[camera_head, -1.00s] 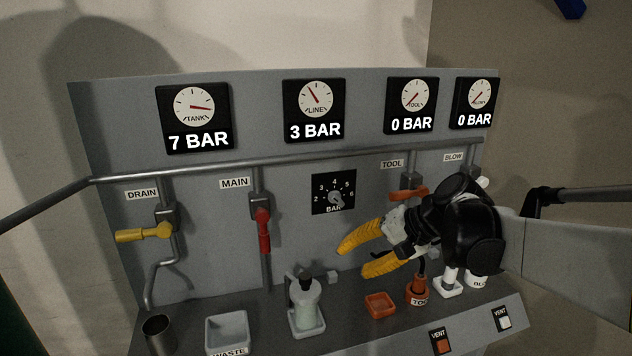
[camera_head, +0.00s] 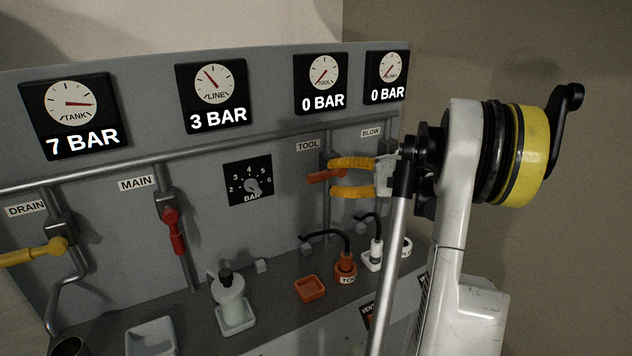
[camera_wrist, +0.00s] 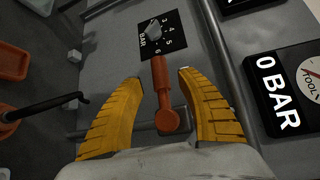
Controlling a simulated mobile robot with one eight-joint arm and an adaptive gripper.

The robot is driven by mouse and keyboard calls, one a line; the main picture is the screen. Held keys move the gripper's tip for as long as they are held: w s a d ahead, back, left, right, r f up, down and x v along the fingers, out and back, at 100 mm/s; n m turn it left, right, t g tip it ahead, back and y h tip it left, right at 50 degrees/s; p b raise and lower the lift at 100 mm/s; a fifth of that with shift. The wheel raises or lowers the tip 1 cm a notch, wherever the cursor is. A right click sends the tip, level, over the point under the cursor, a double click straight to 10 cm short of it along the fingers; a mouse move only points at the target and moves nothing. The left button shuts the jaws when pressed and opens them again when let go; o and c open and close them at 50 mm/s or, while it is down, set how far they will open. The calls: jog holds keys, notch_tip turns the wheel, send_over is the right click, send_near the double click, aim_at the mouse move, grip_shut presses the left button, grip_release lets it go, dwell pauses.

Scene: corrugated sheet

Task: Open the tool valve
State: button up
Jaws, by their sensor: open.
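The tool valve's orange handle (camera_head: 325,177) sits under the TOOL label (camera_head: 308,145) and points sideways to the left, across its vertical pipe. My gripper (camera_head: 349,178) is open at the valve, one yellow finger above the handle and one below. In the wrist view the orange handle (camera_wrist: 164,95) lies between the two spread yellow fingers (camera_wrist: 160,85), with a gap on each side. The tool gauge (camera_head: 321,84) reads 0 BAR. The valve body is partly hidden by my fingers.
The regulator dial (camera_head: 248,184) is left of the valve. The red main handle (camera_head: 173,231) hangs down and the yellow drain handle (camera_head: 36,251) points left. Below are an orange tray (camera_head: 309,289), hose fittings (camera_head: 346,268) and a glass bowl (camera_head: 234,306). The line gauge (camera_head: 212,95) reads 3 BAR.

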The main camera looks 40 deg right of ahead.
aim_at(324, 177)
jog(key=b+x, duration=0.1)
jog(key=x, duration=0.3)
jog(key=shift+w+a, duration=0.15)
jog(key=shift+w, duration=0.05)
grip_shut()
